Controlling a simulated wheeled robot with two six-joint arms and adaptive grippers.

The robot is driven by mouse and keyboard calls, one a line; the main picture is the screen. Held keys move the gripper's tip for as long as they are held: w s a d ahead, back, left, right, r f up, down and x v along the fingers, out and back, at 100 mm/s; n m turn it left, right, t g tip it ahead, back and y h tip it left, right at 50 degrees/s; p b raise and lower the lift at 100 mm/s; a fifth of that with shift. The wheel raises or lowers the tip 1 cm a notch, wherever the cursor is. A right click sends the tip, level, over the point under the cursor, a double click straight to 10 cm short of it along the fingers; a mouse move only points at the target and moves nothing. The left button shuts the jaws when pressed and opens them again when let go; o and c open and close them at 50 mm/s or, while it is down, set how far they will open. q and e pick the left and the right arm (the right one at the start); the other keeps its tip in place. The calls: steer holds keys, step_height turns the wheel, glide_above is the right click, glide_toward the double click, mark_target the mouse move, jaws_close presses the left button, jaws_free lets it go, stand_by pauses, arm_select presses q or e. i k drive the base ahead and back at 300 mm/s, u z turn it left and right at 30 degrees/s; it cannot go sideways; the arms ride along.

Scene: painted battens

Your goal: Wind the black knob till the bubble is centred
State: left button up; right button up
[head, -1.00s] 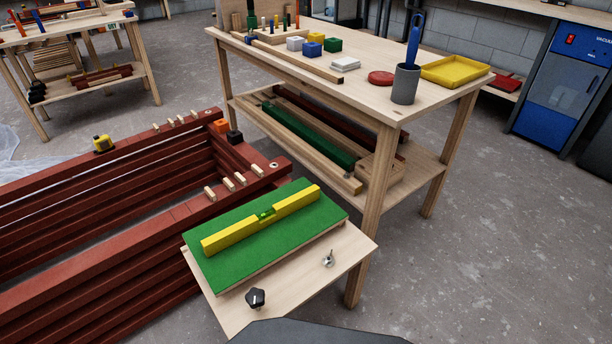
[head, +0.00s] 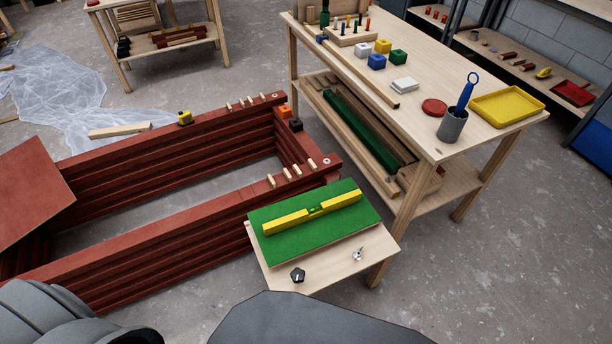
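The black knob (head: 298,275) sits at the front left of a small wooden stand (head: 327,277). Behind it is a green board (head: 347,234) with a yellow spirit level (head: 285,224) lying along it. The level's vial (head: 315,209) is greenish and too small for me to tell where the bubble is. A small metal fitting (head: 358,255) stands on the stand's right side. Neither of my grippers shows in the head view, and nothing touches the knob.
A wooden workbench (head: 461,150) stands behind and to the right, with a grey cup (head: 452,127), a yellow tray (head: 530,106) and coloured blocks on top. Dark red stacked battens (head: 180,228) form a frame at the left. Grey floor (head: 500,280) is clear at the right.

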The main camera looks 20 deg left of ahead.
mark_target(297, 274)
steer(key=z, duration=1.15)
steer(key=k, duration=0.75)
steer(key=u, duration=0.85)
steer(key=i, duration=0.5)
steer(key=u, duration=0.1)
